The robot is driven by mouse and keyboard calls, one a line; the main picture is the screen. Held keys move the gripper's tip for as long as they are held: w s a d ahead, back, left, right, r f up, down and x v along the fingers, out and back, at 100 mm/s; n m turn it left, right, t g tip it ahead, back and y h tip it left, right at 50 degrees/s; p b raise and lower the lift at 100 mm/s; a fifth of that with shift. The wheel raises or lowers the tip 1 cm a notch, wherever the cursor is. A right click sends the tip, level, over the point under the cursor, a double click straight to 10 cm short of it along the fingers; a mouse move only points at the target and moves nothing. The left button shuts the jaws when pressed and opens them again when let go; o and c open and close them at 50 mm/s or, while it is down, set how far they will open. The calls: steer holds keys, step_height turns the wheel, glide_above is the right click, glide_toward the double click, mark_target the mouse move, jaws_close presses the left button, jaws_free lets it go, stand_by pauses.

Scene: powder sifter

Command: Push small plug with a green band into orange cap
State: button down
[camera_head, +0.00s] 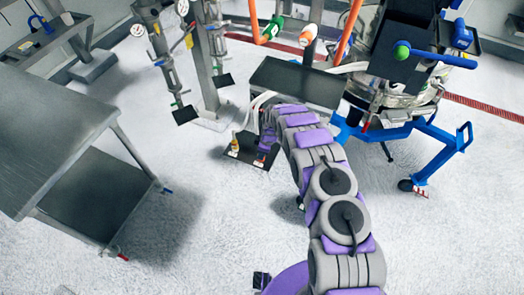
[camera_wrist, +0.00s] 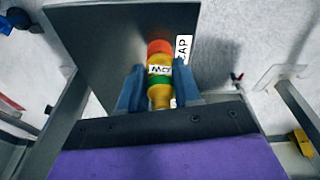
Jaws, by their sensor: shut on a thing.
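The small yellow plug with a green band (camera_wrist: 159,82) is between the fingers of my gripper (camera_wrist: 158,92) in the wrist view. It carries a white label, partly readable as "MC". My gripper is shut on it. The orange cap (camera_wrist: 160,47) is just past the plug's far end, in line with it and seemingly touching; I cannot tell how far the plug is inside. A white "CAP" label (camera_wrist: 183,50) is beside the cap on a grey plate (camera_wrist: 100,40). In the head view my gripper (camera_head: 265,141) is small, and the plug and cap cannot be made out surely.
A dark base plate (camera_head: 250,155) with a small yellow item (camera_head: 235,142) lies by my gripper in the head view. A grey panel (camera_head: 296,82) and a blue-framed machine (camera_head: 420,130) stand behind. A grey table (camera_head: 50,130) is at left. Floor between is clear.

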steer(key=shift+s+p, duration=0.1)
steer(key=shift+p, duration=0.3)
steer(key=shift+a+r+y, duration=0.1)
steer(key=shift+a+y, duration=0.1)
steer(key=shift+y, duration=0.1)
stand_by(0.3)
steer(key=shift+w+d+r, duration=0.1)
steer(key=shift+w, duration=0.1)
stand_by(0.7)
steer(key=shift+f, duration=0.4)
steer(key=c, duration=0.7)
jaws_free()
steer(key=shift+d, duration=0.15)
